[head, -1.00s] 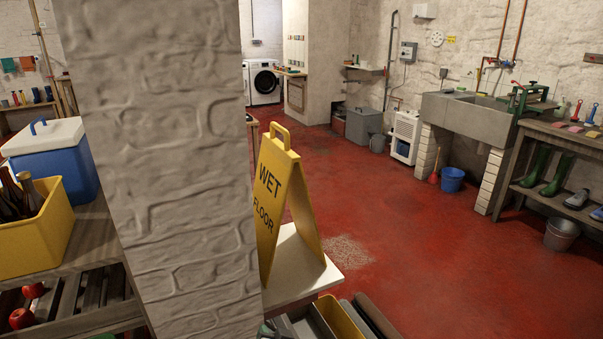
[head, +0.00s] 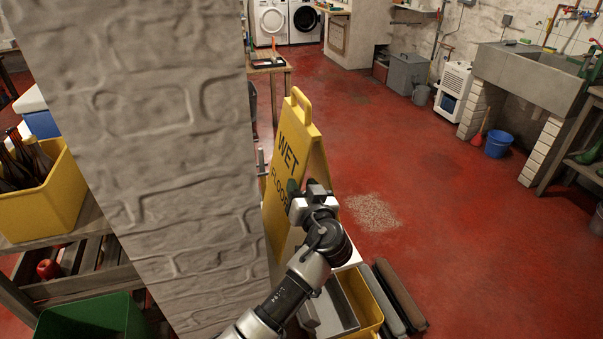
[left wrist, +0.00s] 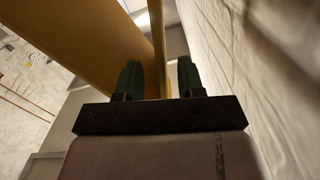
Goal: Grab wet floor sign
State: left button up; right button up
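The yellow wet floor sign (head: 316,160) stands upright and unfolded beside the brick pillar in the head view, with black "WET FLOOR" lettering and a handle loop on top. My left gripper (head: 293,190) is at the sign's lettered panel, below the word WET, and hides part of the lettering. In the left wrist view, my left gripper's two green fingers (left wrist: 158,78) are apart. A narrow yellow strip of the sign (left wrist: 157,35) shows between them, with gaps on both sides; whether it lies fully between the fingers is unclear. My right gripper is not in view.
A rough brick pillar (head: 145,150) stands close on the left. A yellow crate with bottles (head: 60,200) and a green bin (head: 90,318) are left of it. Grey and yellow containers (head: 368,310) lie below the sign. Open red floor (head: 420,200) extends right.

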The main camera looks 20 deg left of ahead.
aim_at(296, 178)
pick_arm(q)
jog(key=p+x, duration=0.1)
jog(key=x, duration=0.2)
jog(key=shift+w+a+r, duration=0.1)
jog(key=shift+w+a, duration=0.1)
jog(key=shift+a, duration=0.1)
jog(key=shift+w, duration=0.2)
jog(key=shift+s, duration=0.1)
grip_shut()
dwell(0.7)
